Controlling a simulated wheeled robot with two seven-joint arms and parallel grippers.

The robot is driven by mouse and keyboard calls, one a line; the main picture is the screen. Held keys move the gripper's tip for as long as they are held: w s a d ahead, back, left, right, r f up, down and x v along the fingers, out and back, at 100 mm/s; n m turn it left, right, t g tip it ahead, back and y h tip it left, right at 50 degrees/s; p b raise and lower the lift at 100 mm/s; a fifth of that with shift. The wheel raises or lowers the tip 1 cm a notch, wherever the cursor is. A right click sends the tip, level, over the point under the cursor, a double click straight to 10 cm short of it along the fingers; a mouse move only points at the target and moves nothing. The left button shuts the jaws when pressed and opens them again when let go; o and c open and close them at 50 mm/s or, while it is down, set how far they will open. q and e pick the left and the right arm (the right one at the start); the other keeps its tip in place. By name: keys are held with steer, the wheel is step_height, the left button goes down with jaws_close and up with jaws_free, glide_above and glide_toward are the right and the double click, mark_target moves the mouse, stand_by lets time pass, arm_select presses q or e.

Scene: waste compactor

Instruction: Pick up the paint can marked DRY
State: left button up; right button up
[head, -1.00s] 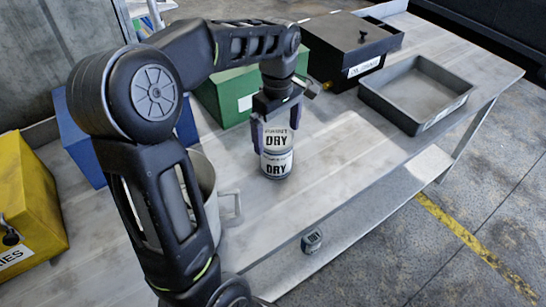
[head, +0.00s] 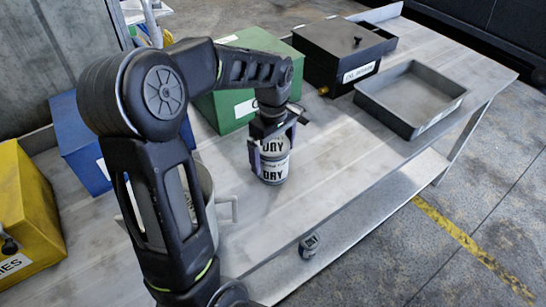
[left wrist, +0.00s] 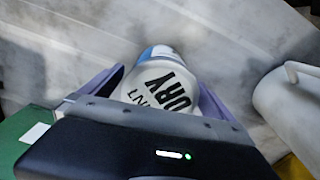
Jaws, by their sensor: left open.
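The paint can marked DRY (head: 273,172) is a pale can with black lettering on its top and side. It stands upright on the workbench in the head view. My left gripper (head: 271,152) is above it and open, with one finger on each side of the can. In the left wrist view the can (left wrist: 160,88) shows between the two purplish fingers, its top facing the camera. I cannot tell whether the fingers touch it. My right gripper is not in view.
A pale pot with a handle (head: 226,208) stands left of the can. A green box (head: 232,105), black box (head: 345,55) and grey tray (head: 413,95) stand behind and to the right. Bench (head: 330,150) right of the can is clear.

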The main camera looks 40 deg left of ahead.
arm_select(q)
steer(key=shift+f, duration=1.45)
steer(key=c, duration=1.9)
steer(key=shift+r, duration=0.15)
step_height(320, 180, up, 10)
steer(key=shift+f+b, duration=0.1)
steer(key=shift+b, duration=0.3)
